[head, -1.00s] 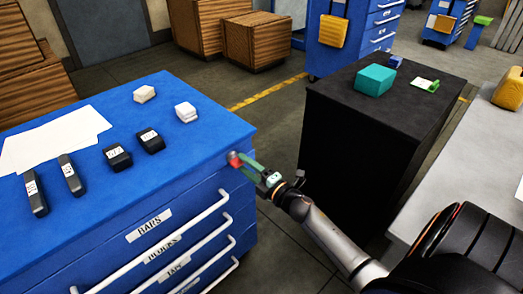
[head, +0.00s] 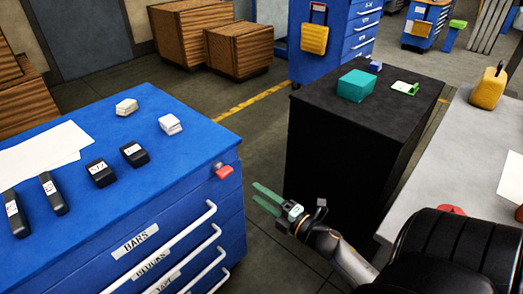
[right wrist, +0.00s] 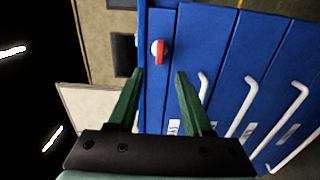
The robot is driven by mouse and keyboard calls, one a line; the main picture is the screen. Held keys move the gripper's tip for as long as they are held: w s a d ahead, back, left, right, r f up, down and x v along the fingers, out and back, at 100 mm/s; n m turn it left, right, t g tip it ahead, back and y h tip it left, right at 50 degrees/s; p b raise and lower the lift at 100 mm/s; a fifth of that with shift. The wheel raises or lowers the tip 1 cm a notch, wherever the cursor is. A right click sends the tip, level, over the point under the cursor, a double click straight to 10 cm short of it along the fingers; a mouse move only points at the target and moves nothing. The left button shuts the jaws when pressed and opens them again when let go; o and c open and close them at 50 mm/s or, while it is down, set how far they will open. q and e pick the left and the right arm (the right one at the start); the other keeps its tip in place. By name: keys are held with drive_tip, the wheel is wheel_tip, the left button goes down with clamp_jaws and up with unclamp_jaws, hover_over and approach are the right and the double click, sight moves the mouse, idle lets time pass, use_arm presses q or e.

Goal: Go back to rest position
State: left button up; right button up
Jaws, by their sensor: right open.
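My right gripper (head: 267,198) has green fingers and is open and empty. It hangs in the gap between the blue drawer cabinet (head: 190,222) and the black cabinet (head: 330,165). In the right wrist view the open fingers (right wrist: 159,75) point at the blue cabinet front, with nothing between them. A red and white object (head: 223,171) sits at the cabinet's near right corner, apart from the fingers; it also shows in the right wrist view (right wrist: 158,50). My left gripper is not in view.
Black blocks (head: 100,173), white blocks (head: 170,124) and paper sheets (head: 45,148) lie on the blue cabinet. A teal box (head: 356,85) stands on the black cabinet. A grey table (head: 440,160) is at right. Floor shows between the cabinets.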

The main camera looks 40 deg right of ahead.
idle(0.3)
drive_tip(key=s+a+f+m+g+p, duration=0.3)
drive_tip(key=s+a+m+g+p, duration=0.1)
drive_tip(key=s+a+m, duration=0.3)
drive_tip(key=s+a+f+m+g+y+p, duration=0.1)
drive_tip(key=s+a+f+m+g+p, duration=0.3)
drive_tip(key=a+m, duration=0.5)
drive_tip(key=s+a+p, duration=0.1)
drive_tip(key=s+a, duration=0.1)
drive_tip(key=a, duration=0.1)
drive_tip(key=shift+s+f+m+g, duration=0.2)
drive_tip(key=shift+s+m+g, duration=0.1)
drive_tip(key=shift+s, duration=0.05)
